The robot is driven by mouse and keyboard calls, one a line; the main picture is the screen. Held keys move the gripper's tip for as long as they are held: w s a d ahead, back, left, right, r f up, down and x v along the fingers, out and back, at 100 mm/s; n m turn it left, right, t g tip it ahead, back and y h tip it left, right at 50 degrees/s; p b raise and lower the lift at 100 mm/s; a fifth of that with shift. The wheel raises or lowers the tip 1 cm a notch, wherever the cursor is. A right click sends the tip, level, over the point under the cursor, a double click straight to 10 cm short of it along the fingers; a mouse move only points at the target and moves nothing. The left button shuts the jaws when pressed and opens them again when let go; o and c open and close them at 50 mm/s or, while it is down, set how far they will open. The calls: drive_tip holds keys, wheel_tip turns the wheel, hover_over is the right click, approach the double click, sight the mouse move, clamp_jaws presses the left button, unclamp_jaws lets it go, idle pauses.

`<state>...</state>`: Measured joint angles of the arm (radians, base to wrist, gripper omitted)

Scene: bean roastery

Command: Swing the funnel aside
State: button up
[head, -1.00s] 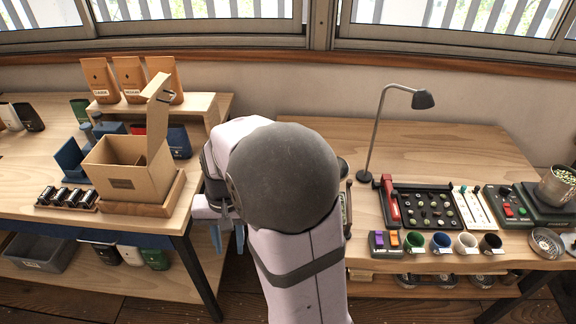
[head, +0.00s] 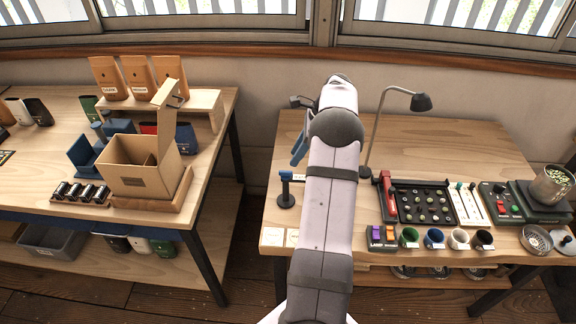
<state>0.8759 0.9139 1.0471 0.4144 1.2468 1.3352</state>
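My gripper (head: 298,152) is above the left part of the right-hand table, at the left of my arm. Its blue fingers are seen from the side and partly overlap, so I cannot tell how far apart they are. I see no clear funnel. A small stand (head: 286,198) with a round black base, a post and a blue top stands on the table below and in front of my gripper. A pale bar at its top runs right and goes behind my arm. Whether this stand bears the funnel I cannot tell. My gripper appears apart from it.
A desk lamp (head: 420,102) stands right of my arm. A black sorting tray (head: 447,222), several cups and a pot of beans (head: 552,184) stand farther right. Two pale squares (head: 272,237) lie at the front left edge. An open carton (head: 140,180) stands on the left-hand table.

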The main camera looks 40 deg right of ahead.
sight(286, 171)
drive_tip(key=shift+p+x, duration=1.3)
drive_tip(key=shift+x, duration=2.35)
drive_tip(key=shift+c, duration=0.6)
clamp_jaws()
